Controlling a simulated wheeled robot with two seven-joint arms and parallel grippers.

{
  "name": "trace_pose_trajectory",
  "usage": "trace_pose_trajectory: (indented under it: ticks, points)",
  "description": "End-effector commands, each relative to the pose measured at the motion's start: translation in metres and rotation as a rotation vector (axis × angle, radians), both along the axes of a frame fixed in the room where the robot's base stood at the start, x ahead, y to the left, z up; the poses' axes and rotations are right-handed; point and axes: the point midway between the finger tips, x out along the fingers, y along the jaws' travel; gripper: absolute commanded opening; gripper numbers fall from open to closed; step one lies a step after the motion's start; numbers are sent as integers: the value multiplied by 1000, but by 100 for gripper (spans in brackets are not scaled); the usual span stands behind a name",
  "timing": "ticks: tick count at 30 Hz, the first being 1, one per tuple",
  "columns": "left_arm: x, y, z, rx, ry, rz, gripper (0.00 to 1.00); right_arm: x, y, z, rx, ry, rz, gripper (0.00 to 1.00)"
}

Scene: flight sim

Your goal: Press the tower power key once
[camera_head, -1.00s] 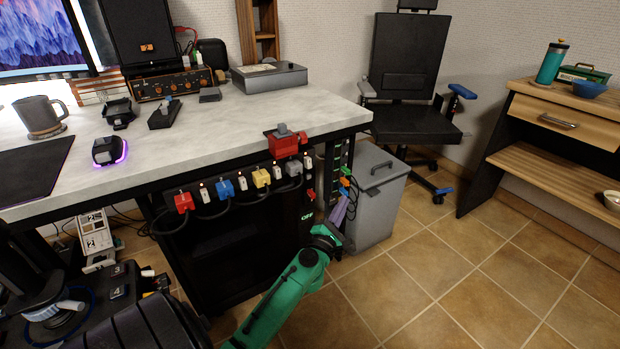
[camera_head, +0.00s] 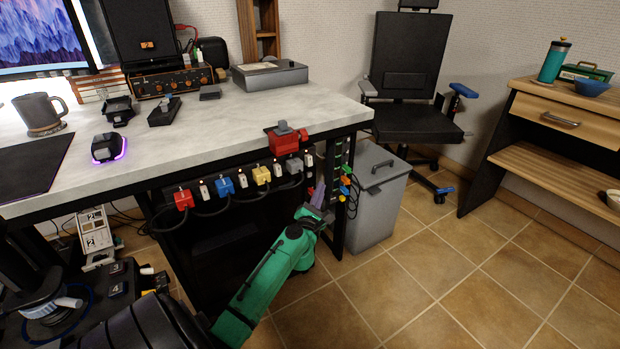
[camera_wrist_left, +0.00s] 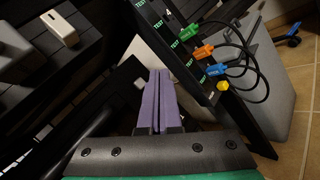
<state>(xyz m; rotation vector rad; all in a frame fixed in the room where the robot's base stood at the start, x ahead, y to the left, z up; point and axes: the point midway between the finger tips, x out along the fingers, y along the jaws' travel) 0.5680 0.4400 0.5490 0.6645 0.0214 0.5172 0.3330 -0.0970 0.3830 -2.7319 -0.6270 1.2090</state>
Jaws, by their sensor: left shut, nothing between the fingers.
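My left gripper (camera_head: 319,194) has purple fingers, shut together and empty, on a green arm under the right end of the desk. It stands in front of the dark area below the power strip. In the left wrist view the shut fingers (camera_wrist_left: 159,78) point into the dark space beside a black panel (camera_wrist_left: 190,45) with green labels and coloured plugs. A small pale piece (camera_wrist_left: 140,83) shows just left of the fingers; I cannot tell whether it is the tower power key. My arm and gripper cover the place of the green OFF label. My right gripper is not in view.
A power strip with red, blue, yellow and grey plugs (camera_head: 225,187) runs under the desk edge (camera_head: 210,150). A red block (camera_head: 285,142) is on the desk corner. A grey bin (camera_head: 375,190) stands close right of the gripper. The tiled floor at right is open.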

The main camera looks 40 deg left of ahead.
Motion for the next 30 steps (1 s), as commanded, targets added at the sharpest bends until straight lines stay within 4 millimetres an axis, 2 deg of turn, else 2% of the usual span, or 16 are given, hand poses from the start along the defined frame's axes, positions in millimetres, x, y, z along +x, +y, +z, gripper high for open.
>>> trace_pose_trajectory:
  ticks: [4,9,30]
  points:
    - [6,19,0,2,-1,0,0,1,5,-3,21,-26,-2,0]
    - [9,30,0,1,-1,0,0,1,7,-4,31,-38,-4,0]
    - [9,31,1,0,-1,-1,0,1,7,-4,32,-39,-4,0]
